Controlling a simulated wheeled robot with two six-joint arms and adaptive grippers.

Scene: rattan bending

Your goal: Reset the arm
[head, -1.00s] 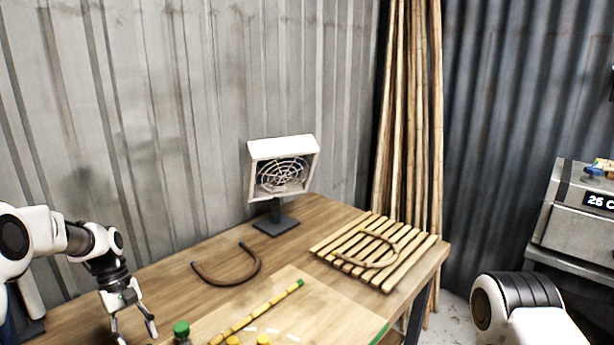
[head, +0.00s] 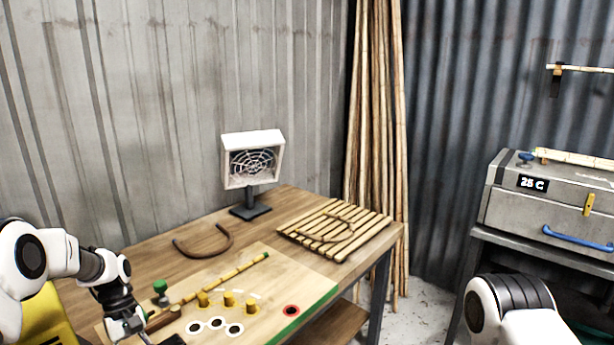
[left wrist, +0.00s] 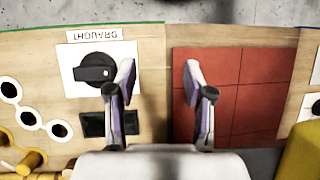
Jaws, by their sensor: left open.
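My left gripper (head: 138,336) is at the lower left of the head view, low over the near left end of the workbench. In the left wrist view my left gripper (left wrist: 157,78) has its two fingers well apart with nothing between them. Below them are a black knob (left wrist: 93,73) on a white plate, with a label reading DRAUGHT, and a red tiled panel (left wrist: 225,110). I cannot tell whether the fingers touch anything. Only a link of my right arm shows at the lower right of the head view; its gripper is out of the picture.
On the workbench (head: 150,245) are a dark curved rod (head: 205,250), a fan (head: 252,160), a slatted rack (head: 310,232) holding a bent piece, and a board with yellow pegs (head: 228,298). A grey box (head: 510,200) reading 25 C stands right. Bare floor separates them.

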